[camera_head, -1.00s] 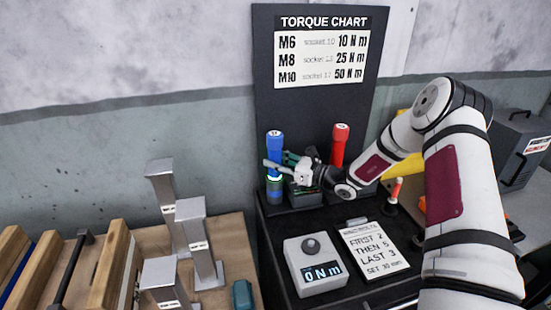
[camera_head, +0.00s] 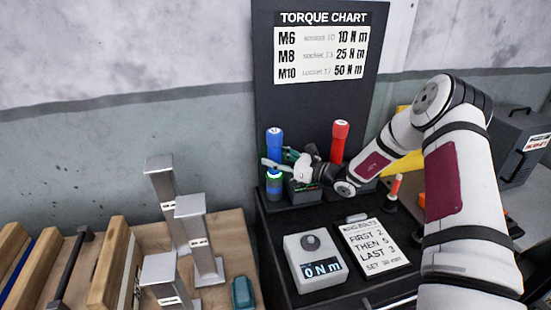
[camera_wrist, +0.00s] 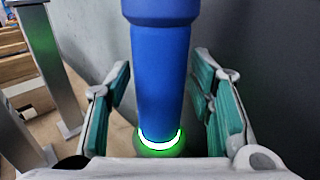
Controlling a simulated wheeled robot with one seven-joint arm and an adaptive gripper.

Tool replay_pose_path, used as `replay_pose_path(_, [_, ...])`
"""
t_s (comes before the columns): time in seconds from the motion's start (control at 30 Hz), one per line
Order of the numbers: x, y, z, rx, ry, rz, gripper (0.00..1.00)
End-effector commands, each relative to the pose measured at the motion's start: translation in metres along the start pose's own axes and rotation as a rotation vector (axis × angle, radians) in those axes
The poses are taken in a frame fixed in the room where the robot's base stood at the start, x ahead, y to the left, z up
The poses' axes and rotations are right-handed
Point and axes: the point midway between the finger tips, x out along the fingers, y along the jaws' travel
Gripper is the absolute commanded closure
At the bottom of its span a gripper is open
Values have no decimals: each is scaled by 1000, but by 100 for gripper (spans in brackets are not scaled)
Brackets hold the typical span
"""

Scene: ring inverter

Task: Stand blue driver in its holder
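The blue driver (camera_head: 274,140) stands upright at the left of the black stand, below the torque chart. A bright green ring glows low on it. It also fills the middle of the wrist view (camera_wrist: 160,70). My gripper (camera_head: 274,160) is around the driver's shaft. In the wrist view its two teal-padded fingers (camera_wrist: 160,100) lie on either side of the driver, with gaps showing at both pads. The gripper looks open. The holder at the driver's foot is small and partly hidden, so I cannot tell how deep the driver sits.
A red driver (camera_head: 339,142) stands to the right behind my gripper. A torque display box (camera_head: 314,262) and an instruction card (camera_head: 373,248) lie in front. Metal posts (camera_head: 191,230) stand on the wooden bench at left. The torque chart board (camera_head: 318,105) rises behind.

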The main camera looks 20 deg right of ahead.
Motion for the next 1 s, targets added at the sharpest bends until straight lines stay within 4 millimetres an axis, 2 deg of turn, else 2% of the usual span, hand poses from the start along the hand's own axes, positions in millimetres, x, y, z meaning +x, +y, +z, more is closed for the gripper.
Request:
replay_pose_path(0.3, [-2, 0, -3, 3, 7, -1, 44])
replay_pose_path(0.43, [-10, -1, -3, 2, 6, -2, 44])
replay_pose_path(0.57, [-31, -1, -2, 3, 5, -4, 44])
replay_pose_path(0.8, [-80, -1, -1, 1, 3, -3, 44])
replay_pose_path(1.0, [-109, -1, -1, 1, 3, -3, 44])
